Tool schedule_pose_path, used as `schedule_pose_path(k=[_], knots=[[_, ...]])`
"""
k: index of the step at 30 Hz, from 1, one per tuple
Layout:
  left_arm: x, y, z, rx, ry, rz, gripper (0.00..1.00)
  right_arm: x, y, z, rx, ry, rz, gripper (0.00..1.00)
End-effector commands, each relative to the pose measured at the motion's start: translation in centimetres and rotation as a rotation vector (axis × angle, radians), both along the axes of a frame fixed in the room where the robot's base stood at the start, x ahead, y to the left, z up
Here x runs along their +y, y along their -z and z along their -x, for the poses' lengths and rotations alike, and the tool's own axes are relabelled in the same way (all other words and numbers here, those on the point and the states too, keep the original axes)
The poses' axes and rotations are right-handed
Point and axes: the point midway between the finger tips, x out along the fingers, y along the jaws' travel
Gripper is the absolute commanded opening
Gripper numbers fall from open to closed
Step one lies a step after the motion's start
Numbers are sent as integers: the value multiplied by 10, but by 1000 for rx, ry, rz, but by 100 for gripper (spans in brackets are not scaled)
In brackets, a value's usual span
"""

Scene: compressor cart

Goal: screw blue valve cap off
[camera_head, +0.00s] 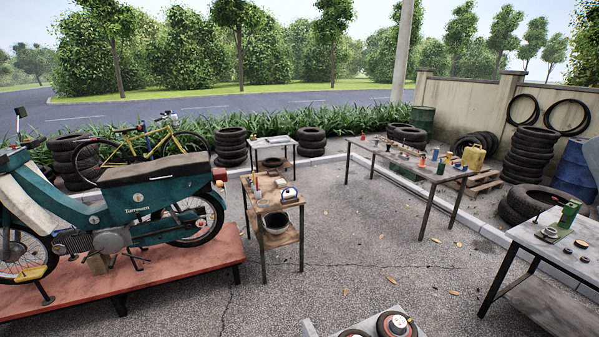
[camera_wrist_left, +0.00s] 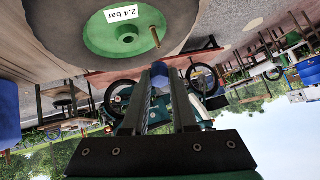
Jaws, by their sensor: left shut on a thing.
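In the left wrist view, which is upside down, a tyre (camera_wrist_left: 188,15) with a green hub (camera_wrist_left: 103,44) hangs at the top. A white label (camera_wrist_left: 121,14) on the hub reads 2.4 bar. A thin brass-coloured valve stem (camera_wrist_left: 155,37) sticks out by the hub, with no cap seen on it. My left gripper (camera_wrist_left: 160,77) is shut on the blue valve cap (camera_wrist_left: 159,73), held between the fingertips. A gap shows in the picture between the cap and the stem. Neither gripper shows in the head view, and my right gripper is in no view.
In the head view, a teal moped (camera_head: 150,205) stands on a red platform (camera_head: 190,262) at left. A small wooden table (camera_head: 284,239), a long table (camera_head: 405,160) and a right-hand bench (camera_head: 570,258) stand around open pavement. Two small wheels (camera_head: 397,324) show at the bottom.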

Motion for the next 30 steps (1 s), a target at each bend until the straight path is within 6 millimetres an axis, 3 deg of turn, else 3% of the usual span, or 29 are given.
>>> schedule_pose_path(k=[12, 23, 30], knots=[[0, -50, 0, 0, 0, 0, 0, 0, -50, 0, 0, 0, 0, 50], [0, -46, 0, 0, 0, 0, 0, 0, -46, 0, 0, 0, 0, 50], [0, -19, 0, 0, 0, 0, 0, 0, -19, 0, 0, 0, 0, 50]])
